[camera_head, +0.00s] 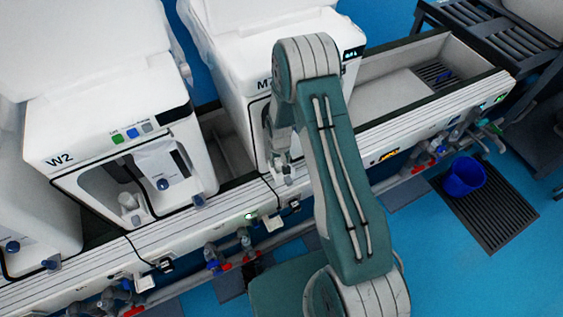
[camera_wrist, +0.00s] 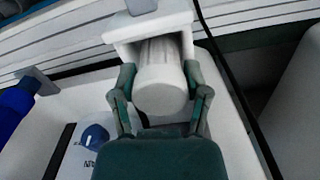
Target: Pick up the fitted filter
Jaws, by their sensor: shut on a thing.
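The fitted filter (camera_wrist: 162,88) is a white cylinder with a rounded end, in the middle of the wrist view. It sits at the mouth of a white square housing (camera_wrist: 122,37), and its far part is hidden inside. My gripper (camera_wrist: 160,78) has one finger on each side of the filter and is shut on it. In the head view my gripper (camera_head: 284,166) is low at the front of the middle white machine (camera_head: 225,62). My arm hides part of that machine, and the filter cannot be clearly made out there.
A white machine marked W2 (camera_head: 110,125) stands to the left, with a blue knob on its front unit. A long bench rail (camera_head: 150,235) with pipes and valves runs below. A blue bucket (camera_head: 463,177) stands on a dark floor grate (camera_head: 495,215). An open trough (camera_head: 395,90) lies right.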

